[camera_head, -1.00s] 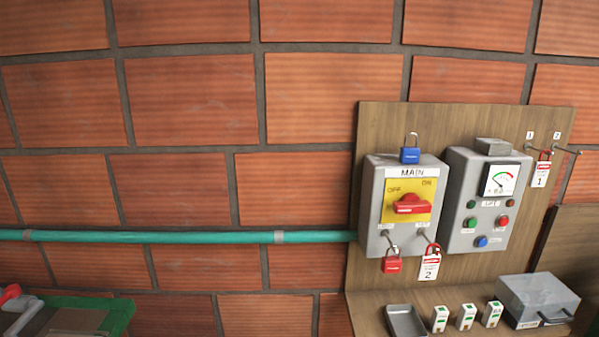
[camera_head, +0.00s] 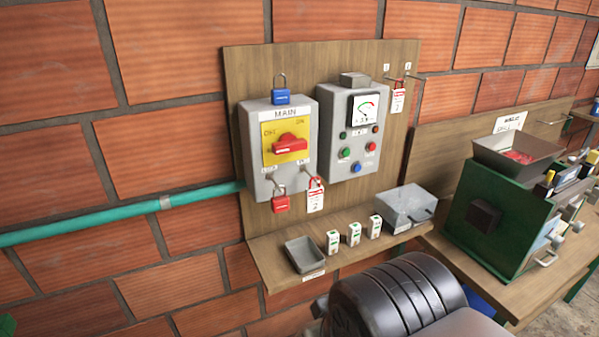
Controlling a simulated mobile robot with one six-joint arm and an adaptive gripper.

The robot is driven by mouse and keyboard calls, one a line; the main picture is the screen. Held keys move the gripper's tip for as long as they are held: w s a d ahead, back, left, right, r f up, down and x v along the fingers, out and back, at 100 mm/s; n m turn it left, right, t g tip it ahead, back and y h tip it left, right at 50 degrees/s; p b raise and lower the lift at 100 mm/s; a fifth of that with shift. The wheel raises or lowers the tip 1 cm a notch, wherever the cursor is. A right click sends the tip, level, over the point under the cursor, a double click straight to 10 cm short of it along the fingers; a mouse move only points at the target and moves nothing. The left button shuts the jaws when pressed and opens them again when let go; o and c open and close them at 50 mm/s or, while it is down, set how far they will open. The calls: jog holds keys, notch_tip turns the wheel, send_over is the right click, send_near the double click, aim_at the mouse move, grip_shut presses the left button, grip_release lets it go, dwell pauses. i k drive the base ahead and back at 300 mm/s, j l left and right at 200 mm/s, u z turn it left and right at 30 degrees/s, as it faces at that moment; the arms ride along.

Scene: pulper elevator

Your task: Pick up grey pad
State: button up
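Nothing is plainly marked as the grey pad. A small flat grey block (camera_head: 354,79) lies on top of the right-hand control box (camera_head: 347,135), which has a dial and several coloured buttons; it may be the pad, but I cannot tell for sure. A shallow grey tray (camera_head: 304,254) sits at the left end of the wooden shelf below. My gripper is not in view; only a dark rounded part of my arm shows at the bottom.
The MAIN switch box (camera_head: 276,150) with padlocks stands left of the control box. Several small white boxes and a grey lidded case (camera_head: 404,207) stand on the shelf (camera_head: 262,262). A green machine (camera_head: 500,225) stands on a bench at right. A teal pipe (camera_head: 120,212) runs along the brick wall.

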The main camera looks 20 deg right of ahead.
aim_at(354, 80)
jog(key=u, duration=3.7)
jog(key=z, duration=4.5)
jog(key=i+l, duration=0.3)
jog(key=u, duration=0.05)
